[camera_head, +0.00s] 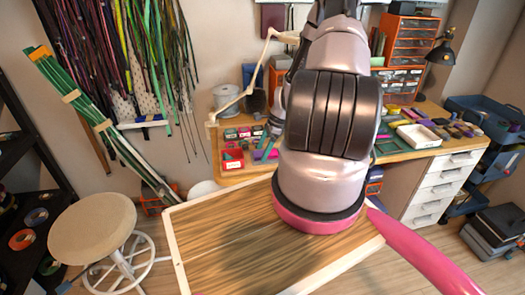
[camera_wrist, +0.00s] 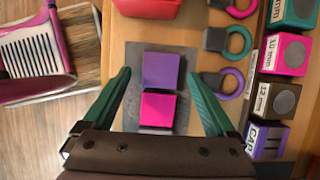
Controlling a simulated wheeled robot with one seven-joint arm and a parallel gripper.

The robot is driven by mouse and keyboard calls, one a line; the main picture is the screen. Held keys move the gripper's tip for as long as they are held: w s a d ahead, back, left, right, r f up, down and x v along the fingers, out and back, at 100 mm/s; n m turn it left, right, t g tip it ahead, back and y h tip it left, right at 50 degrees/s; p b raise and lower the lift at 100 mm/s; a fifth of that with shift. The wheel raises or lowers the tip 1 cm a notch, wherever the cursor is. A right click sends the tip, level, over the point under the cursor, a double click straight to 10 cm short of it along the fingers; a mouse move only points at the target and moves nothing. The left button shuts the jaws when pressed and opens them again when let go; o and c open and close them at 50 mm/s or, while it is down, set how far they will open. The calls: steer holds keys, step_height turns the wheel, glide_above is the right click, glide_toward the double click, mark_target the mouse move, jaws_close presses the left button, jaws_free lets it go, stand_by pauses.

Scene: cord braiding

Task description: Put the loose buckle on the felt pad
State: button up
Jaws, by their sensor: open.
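In the wrist view my gripper (camera_wrist: 160,75) is open, its two green fingers spread on either side of a dark grey flat pad (camera_wrist: 162,47), probably the felt pad. A purple block (camera_wrist: 162,70) and a pink block (camera_wrist: 158,108) sit one in front of the other on this pad, between the fingers; neither finger visibly touches them. Several rings with dark grey heads lie to the right, including a purple ring (camera_wrist: 226,83) and a teal ring (camera_wrist: 231,41). I cannot tell which item is the loose buckle. My arm hides the gripper in the head view.
A red bin (camera_wrist: 147,6) stands beyond the pad. Labelled boxes, one pink (camera_wrist: 289,54), line the right. The head view shows the cluttered workbench (camera_head: 407,147), a round stool (camera_head: 92,228) at left, hanging cords and a wooden top (camera_head: 225,240) in front.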

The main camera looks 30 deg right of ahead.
steer(key=v, duration=1)
steer(key=shift+r, duration=0.25)
steer(key=s+a+r+n+t+h, duration=0.1)
steer(key=a+r+n, duration=0.2)
steer(key=r, duration=0.7)
steer(key=a+r+n+h, duration=0.1)
steer(key=a+r+n, duration=0.2)
steer(key=r, duration=0.6)
steer(key=s+a+r+n+t+h, duration=0.1)
steer(key=a+r+n, duration=0.25)
steer(key=r, duration=0.65)
steer(key=s+a+r+n+t, duration=0.2)
steer(key=s+a+r+n, duration=0.2)
steer(key=s+r, duration=0.3)
steer(key=s+a+r+n+t, duration=0.1)
steer(key=s+a+r+n, duration=0.2)
steer(key=s+a+r, duration=0.2)
steer(key=s+r, duration=0.2)
steer(key=s, duration=0.2)
steer(key=shift+r+n+t+y, duration=0.25)
steer(key=shift+n+t+y, duration=0.1)
steer(key=shift+t+y, duration=0.05)
